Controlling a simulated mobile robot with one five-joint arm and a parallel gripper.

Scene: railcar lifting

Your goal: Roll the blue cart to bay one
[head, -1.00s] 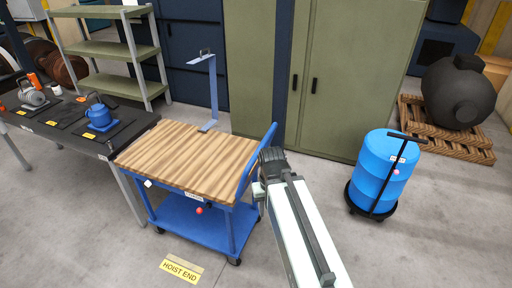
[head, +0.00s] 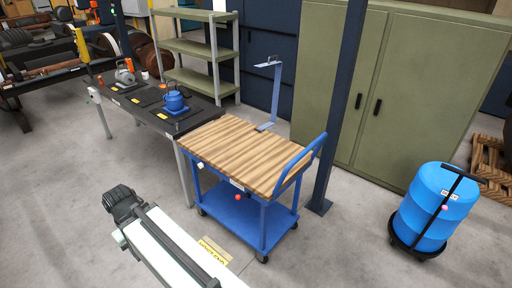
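The blue cart (head: 262,222) has a wooden top (head: 248,150), a lower blue shelf and a blue push handle (head: 302,163) at its right end. It stands upright on casters near the middle of the head view, beside a dark workbench. My gripper (head: 122,200) is at the lower left, in front of the bench and apart from the cart. Its fingers look dark and small, and I cannot tell whether they are open. No bay one sign is readable.
The dark bench (head: 150,100) holds a blue kettle-like item (head: 174,102). A dark blue post (head: 340,110) stands close behind the handle. A blue drum (head: 435,208) on a dolly is at right. A yellow floor label (head: 214,250) lies before the cart. Floor at lower right is clear.

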